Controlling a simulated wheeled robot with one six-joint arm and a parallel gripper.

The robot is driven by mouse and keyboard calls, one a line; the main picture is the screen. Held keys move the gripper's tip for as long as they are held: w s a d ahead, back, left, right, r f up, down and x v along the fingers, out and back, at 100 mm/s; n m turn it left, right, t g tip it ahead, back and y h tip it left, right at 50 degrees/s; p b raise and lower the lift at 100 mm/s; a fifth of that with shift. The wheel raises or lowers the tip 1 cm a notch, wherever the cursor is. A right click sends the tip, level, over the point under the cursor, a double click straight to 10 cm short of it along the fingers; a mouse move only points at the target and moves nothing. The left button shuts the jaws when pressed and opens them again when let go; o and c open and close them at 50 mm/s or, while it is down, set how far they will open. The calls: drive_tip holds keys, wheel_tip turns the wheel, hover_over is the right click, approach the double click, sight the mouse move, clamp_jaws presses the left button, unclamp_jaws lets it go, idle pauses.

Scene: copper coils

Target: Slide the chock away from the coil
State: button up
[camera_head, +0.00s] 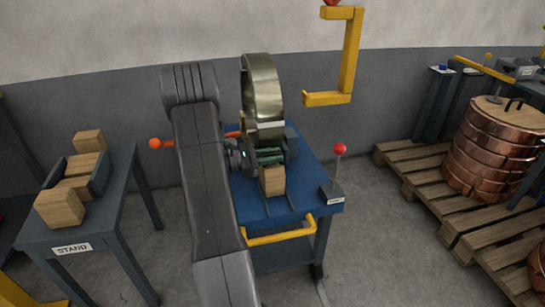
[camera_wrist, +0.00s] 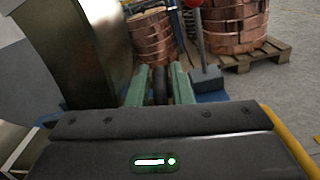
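A wooden chock (camera_head: 272,181) sits on the blue top of a cart (camera_head: 306,178), at the near side of a shiny upright metal coil (camera_head: 263,90). My gripper (camera_head: 268,155) is low beside the coil, just above and behind the chock's visible face, and hides part of both. In the wrist view its green fingers (camera_wrist: 159,88) are apart, with dark rounded parts (camera_wrist: 160,84) between or beyond them. I cannot tell whether the fingers touch these. The coil fills the left of the wrist view (camera_wrist: 85,45). The chock's wood is not clear there.
A red-knobbed lever (camera_head: 339,165) stands at the cart's right corner and a yellow handle (camera_head: 280,236) at its front. A yellow hook (camera_head: 347,60) hangs above right. A stand (camera_head: 90,215) with wooden blocks is left. Copper coils (camera_head: 490,150) sit on pallets at right.

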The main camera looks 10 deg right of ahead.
clamp_jaws()
drive_tip(key=s, duration=0.9)
drive_tip(key=shift+d, duration=0.2)
unclamp_jaws()
drive_tip(key=shift+a, duration=0.1)
drive_tip(key=a+p, duration=0.2)
drive_tip(key=a, duration=1.1)
drive_tip(key=shift+s+a, duration=0.15)
drive_tip(key=shift+a, duration=0.2)
